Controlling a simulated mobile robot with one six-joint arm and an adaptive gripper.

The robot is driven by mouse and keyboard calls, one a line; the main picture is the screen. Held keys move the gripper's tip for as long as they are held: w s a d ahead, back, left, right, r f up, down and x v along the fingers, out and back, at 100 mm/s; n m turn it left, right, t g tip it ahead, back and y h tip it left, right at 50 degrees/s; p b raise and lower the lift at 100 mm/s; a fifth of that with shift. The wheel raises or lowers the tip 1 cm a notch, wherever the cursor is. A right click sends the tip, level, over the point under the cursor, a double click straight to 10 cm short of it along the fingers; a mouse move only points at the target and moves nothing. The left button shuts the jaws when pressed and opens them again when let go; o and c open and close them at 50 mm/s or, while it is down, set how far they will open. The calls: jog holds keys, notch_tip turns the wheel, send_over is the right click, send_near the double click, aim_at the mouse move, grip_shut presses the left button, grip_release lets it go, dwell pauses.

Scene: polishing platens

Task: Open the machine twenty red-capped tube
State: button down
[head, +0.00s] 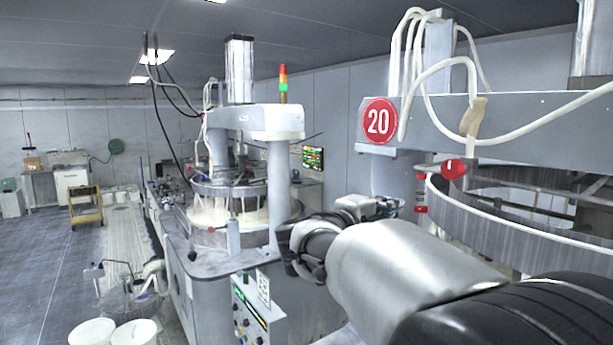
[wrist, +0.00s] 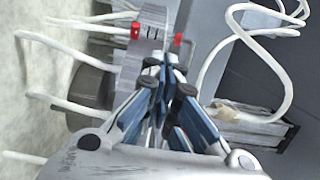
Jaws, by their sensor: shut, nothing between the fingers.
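The machine marked with a round red 20 sign (head: 378,121) stands at the right in the head view. A rounded red cap (head: 454,168) sits at the end of a short pale tube below the sign. A smaller red piece (head: 420,207) shows lower, beside the machine's round rim. My gripper (head: 398,206) is just left of that piece. In the wrist view my gripper (wrist: 167,62) is shut and empty. Two small red caps show past its fingertips, one left (wrist: 135,30) and one right (wrist: 178,40). I cannot tell which is which across views.
White hoses (head: 540,122) loop over machine 20. Its grey ring (head: 470,222) lies right of my gripper. Another polishing machine (head: 228,205) with a control box (head: 250,318) stands at the left. White buckets (head: 134,333) stand on the floor. Open floor (head: 40,275) lies far left.

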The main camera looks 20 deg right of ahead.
jog(key=p, duration=0.3)
send_near(420, 194)
jog(key=d, duration=0.1)
jog(key=w+d, duration=0.1)
jog(key=d, duration=0.1)
jog(key=d+r, duration=0.1)
jog(key=d, duration=0.1)
jog(key=shift+w+d, duration=0.25)
jog(key=shift+w, duration=0.1)
jog(key=shift+w+d+f, duration=0.1)
jog(key=shift+w+d, duration=0.3)
jog(key=shift+d, duration=0.05)
jog(key=shift+d, duration=0.1)
